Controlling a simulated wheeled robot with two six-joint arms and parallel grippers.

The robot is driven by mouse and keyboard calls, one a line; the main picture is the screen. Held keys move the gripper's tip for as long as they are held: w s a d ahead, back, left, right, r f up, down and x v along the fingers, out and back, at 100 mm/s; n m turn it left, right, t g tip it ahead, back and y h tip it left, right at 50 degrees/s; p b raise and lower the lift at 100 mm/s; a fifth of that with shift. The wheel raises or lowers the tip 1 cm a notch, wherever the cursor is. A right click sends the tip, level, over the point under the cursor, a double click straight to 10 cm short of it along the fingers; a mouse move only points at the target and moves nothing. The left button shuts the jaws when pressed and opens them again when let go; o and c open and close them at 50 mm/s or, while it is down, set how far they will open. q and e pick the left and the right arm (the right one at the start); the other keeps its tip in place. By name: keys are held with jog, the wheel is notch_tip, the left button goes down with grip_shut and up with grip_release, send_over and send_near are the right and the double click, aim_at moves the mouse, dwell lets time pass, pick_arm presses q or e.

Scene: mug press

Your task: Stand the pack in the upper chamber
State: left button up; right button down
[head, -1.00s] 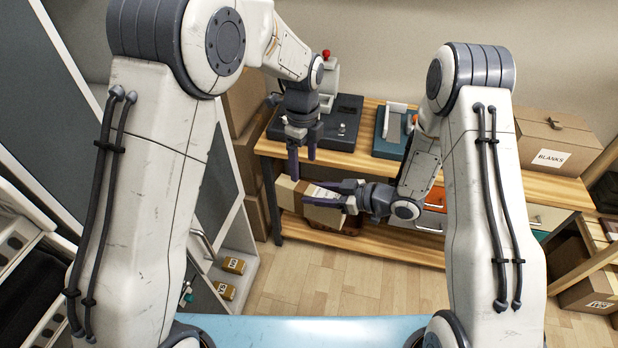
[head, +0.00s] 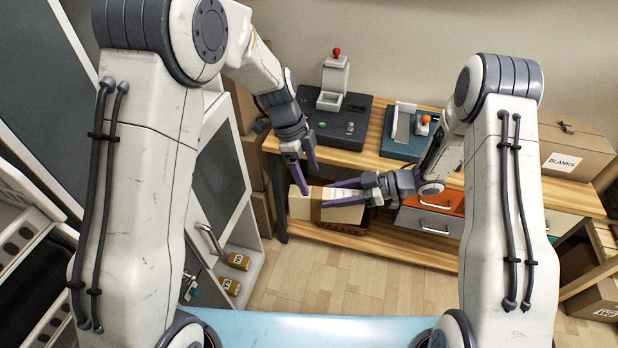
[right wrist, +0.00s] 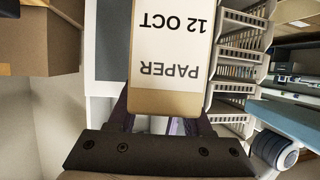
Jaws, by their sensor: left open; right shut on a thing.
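The pack (head: 338,213) is a tan carton with a white label. In the right wrist view the label on the pack (right wrist: 170,55) reads "PAPER 12 OCT", upside down. My right gripper (head: 362,190) is shut on the pack and holds it roughly level, in front of the workbench. My left gripper (head: 304,178) is open, its fingers pointing down at the pack's left end; whether they touch it I cannot tell. A cabinet (head: 215,185) with a framed panel and handle stands at the left. Small labelled packs (head: 238,261) sit low in it. Its upper chamber is not clearly visible.
The workbench (head: 372,158) carries a dark machine (head: 335,120) with a red knob and a teal machine (head: 400,145). A "BLANKS" carton (head: 575,150) is at right. The wooden floor (head: 345,275) is clear.

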pick_arm(q)
jog(key=shift+s+a+f+n+h, duration=0.25)
jog(key=shift+f+n+h, duration=0.2)
jog(key=shift+n+h, duration=0.35)
jog(key=x, duration=1.1)
jog(key=shift+w+f, duration=0.2)
jog(key=shift+f, duration=0.2)
jog(key=shift+c, duration=0.3)
grip_shut()
pick_arm(e)
jog(key=shift+c, duration=1.2)
grip_release()
